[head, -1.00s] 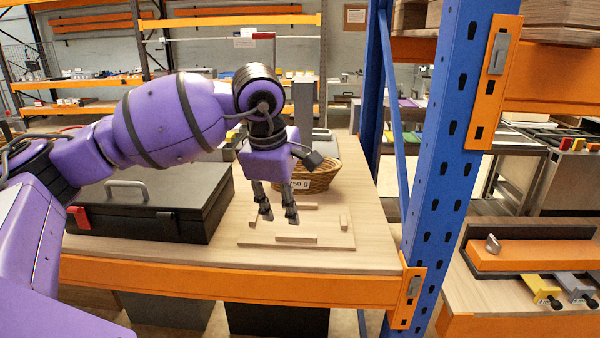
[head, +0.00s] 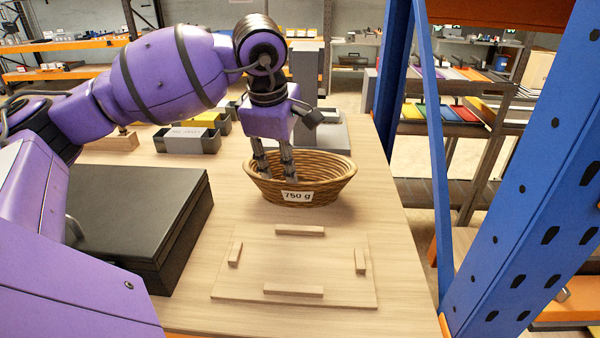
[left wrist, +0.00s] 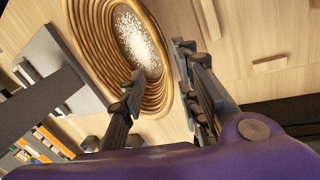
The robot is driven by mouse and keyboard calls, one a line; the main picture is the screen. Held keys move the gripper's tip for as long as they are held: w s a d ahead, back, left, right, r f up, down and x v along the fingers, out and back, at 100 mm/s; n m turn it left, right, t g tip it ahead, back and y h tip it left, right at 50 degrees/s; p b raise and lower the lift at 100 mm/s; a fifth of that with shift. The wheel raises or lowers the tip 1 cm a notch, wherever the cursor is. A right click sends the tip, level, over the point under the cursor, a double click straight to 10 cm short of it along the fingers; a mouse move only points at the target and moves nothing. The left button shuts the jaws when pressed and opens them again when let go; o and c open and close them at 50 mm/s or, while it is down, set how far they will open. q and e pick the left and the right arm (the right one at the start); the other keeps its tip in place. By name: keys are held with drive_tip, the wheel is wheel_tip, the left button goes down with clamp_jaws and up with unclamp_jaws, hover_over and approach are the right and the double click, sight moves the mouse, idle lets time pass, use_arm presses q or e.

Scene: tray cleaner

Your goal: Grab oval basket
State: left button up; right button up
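The oval basket (head: 335,188) is brown wicker with a "750 g" label and stands on the wooden table behind a pegged board. My left gripper (head: 278,177) points down at the basket's left part and hides some of its rim and inside. In the left wrist view the gripper (left wrist: 160,62) is open, with one finger over the inside of the basket (left wrist: 88,45) and the other by its outer edge. White grains show at the bottom. Whether the fingers touch the wicker, I cannot tell. My right gripper is not in view.
A wooden board (head: 235,285) with several small blocks lies in front of the basket. A black case (head: 140,205) is on the left, and black bins (head: 188,140) stand behind it. A blue rack post (head: 535,190) rises on the right, past the table edge.

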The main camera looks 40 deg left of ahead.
sight(283, 180)
use_arm(q)
drive_tip(key=shift+f, duration=0.8)
drive_tip(key=x, duration=0.4)
drive_tip(key=p+x, duration=0.1)
drive_tip(key=x, duration=0.1)
drive_tip(key=shift+s+a, duration=0.1)
drive_tip(key=shift+a, duration=0.25)
drive_tip(key=shift+c, duration=0.5)
drive_tip(key=shift+r, duration=0.1)
clamp_jaws()
